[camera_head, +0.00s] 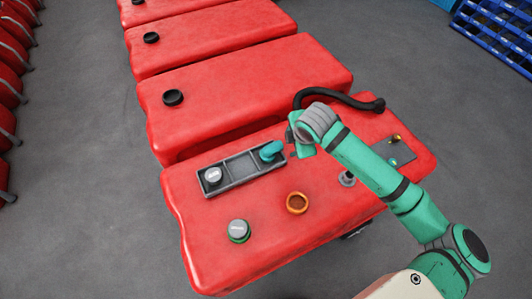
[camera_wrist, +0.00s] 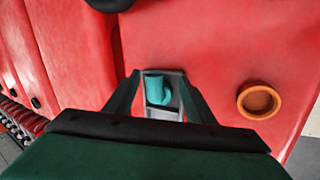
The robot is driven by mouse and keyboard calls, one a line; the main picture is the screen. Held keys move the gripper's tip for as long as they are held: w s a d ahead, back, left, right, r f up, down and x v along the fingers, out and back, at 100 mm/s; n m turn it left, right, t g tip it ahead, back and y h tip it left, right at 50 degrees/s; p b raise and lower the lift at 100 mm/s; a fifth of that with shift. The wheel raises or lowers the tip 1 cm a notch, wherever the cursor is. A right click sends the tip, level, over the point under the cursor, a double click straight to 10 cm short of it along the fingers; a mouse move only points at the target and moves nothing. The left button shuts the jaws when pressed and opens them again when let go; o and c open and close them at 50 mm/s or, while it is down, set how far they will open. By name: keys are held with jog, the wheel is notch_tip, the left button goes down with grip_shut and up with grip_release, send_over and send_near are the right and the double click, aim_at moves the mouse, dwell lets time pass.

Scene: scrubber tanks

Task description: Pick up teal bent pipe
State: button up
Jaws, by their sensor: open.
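The teal bent pipe (camera_head: 270,151) sits in the right end compartment of a grey tray (camera_head: 240,167) on the nearest red tank. In the wrist view the teal bent pipe (camera_wrist: 157,90) shows between my two fingers. My gripper (camera_head: 290,143) is at the tray's right end, close to the pipe; in the wrist view my gripper (camera_wrist: 158,90) is open, with a finger on each side of the pipe. I cannot tell whether the fingers touch the pipe. The lower part of the tray is hidden by my gripper in the wrist view.
The nearest red tank (camera_head: 205,260) carries a grey cap (camera_head: 213,175) in the tray's left compartment, a green-ringed grey cap (camera_head: 239,230), an orange ring (camera_head: 297,203) and a black hose (camera_head: 345,97). More red tanks (camera_head: 245,85) stand behind. Blue pallets (camera_head: 495,35) lie at the far right.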

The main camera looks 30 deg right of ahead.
jog(key=n+g+y, duration=0.1)
jog(key=n, duration=0.1)
send_near(273, 149)
jog(key=shift+g, duration=0.3)
jog(key=shift+w+x, duration=0.1)
jog(key=shift+x, duration=2.8)
jog(key=shift+w+x, duration=0.15)
jog(key=shift+x, duration=2.7)
jog(key=shift+a, duration=0.15)
jog(key=c, duration=0.7)
